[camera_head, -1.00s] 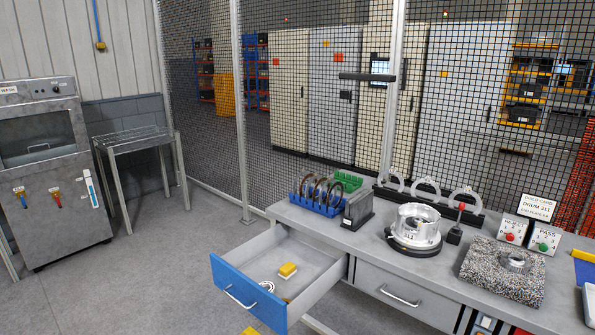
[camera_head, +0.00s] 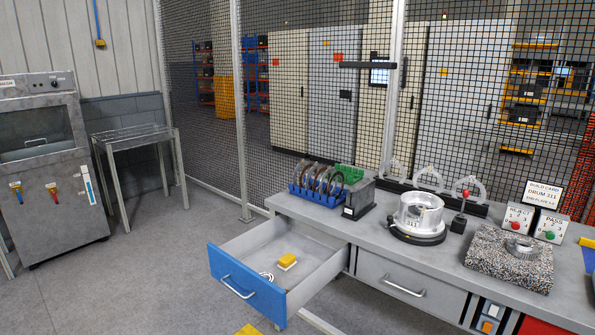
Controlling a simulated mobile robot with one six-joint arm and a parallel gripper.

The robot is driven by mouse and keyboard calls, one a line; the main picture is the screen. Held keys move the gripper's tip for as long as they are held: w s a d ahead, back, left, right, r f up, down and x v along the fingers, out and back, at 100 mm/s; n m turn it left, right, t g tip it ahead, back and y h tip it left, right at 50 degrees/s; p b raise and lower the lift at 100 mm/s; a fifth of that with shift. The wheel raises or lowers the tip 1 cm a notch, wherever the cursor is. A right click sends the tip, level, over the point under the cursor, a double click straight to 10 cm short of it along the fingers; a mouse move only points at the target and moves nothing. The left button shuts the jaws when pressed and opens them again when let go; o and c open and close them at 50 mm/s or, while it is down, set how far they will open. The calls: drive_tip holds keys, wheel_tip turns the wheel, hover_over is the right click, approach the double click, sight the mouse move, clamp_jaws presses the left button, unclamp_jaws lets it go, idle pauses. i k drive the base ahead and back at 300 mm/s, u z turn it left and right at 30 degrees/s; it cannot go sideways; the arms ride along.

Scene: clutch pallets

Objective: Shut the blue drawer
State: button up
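The blue drawer (camera_head: 247,291) is pulled out from the left end of the grey workbench (camera_head: 358,235). Its blue front faces the lower left and carries a silver bar handle (camera_head: 238,289). Inside the open drawer lie a yellow block (camera_head: 287,261) and a small coiled white and reddish item (camera_head: 267,277). My gripper is not in view.
A closed grey drawer (camera_head: 405,285) sits right of the open one. On the bench stand a blue rack of rings (camera_head: 318,196), a metal drum (camera_head: 418,213) and a speckled stone block (camera_head: 508,262). Open floor (camera_head: 140,285) lies left of the drawer; mesh fencing stands behind.

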sight(237, 263)
drive_tip(key=u, duration=0.45)
drive_tip(key=k, duration=1.4)
drive_tip(key=u, duration=0.3)
drive_tip(key=i, duration=0.85)
drive_tip(key=u, duration=0.55)
drive_tip(key=i, duration=0.85)
drive_tip(key=u, duration=0.5)
